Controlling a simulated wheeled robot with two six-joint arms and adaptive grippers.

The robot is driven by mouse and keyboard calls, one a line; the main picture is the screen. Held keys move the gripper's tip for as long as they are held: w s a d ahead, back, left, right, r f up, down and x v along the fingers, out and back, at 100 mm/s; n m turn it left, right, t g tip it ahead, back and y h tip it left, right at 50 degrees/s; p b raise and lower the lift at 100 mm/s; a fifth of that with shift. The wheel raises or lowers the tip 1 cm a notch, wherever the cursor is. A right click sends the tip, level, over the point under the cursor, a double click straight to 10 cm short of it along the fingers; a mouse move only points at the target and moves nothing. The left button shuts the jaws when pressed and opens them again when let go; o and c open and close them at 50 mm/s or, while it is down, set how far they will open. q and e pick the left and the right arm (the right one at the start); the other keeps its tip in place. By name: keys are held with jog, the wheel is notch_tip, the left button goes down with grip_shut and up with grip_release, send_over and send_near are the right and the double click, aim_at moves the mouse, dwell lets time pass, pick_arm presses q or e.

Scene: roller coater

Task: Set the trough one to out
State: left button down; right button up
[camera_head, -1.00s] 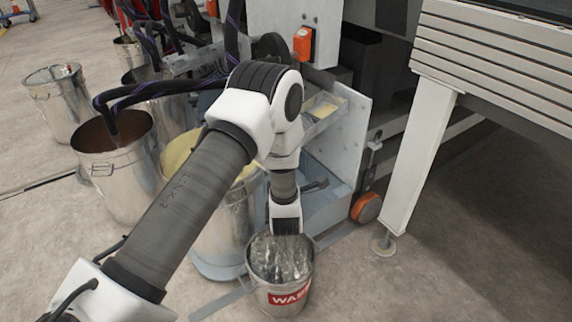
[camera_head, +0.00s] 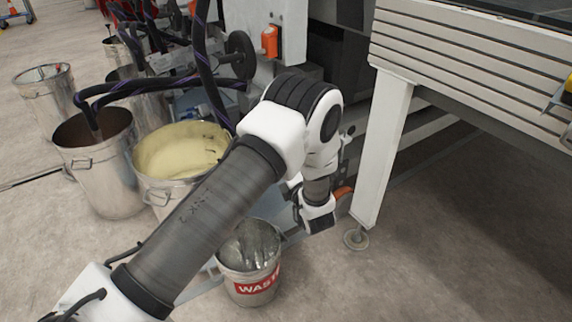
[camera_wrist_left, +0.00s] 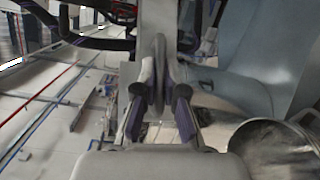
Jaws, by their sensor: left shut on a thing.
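My left gripper (camera_head: 316,220) is low beside the orange wheel, to the right of the waste bucket, with its tips partly hidden by its own housing in the head view. In the left wrist view its two fingers (camera_wrist_left: 158,88) are shut on a thin, upright grey piece (camera_wrist_left: 159,65). I cannot tell whether this piece belongs to trough one. No trough can be made out in the head view, where my left arm covers part of the machine. My right gripper is not in view.
A metal waste bucket (camera_head: 249,260) stands close to the left of the gripper. A cream-filled bucket (camera_head: 180,152) stands behind it. A white machine leg (camera_head: 382,150) rises close on the right. Bare floor lies in front.

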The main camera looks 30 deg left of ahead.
pick_arm(q)
jog(key=shift+w+d, duration=0.1)
jog(key=shift+d, duration=0.05)
jog(key=c, duration=1.2)
grip_release()
jog(key=shift+d, duration=0.15)
jog(key=shift+c, duration=0.2)
jog(key=shift+w+d, duration=0.1)
jog(key=v, duration=0.7)
jog(key=shift+d+f, duration=0.1)
jog(key=shift+d, duration=0.05)
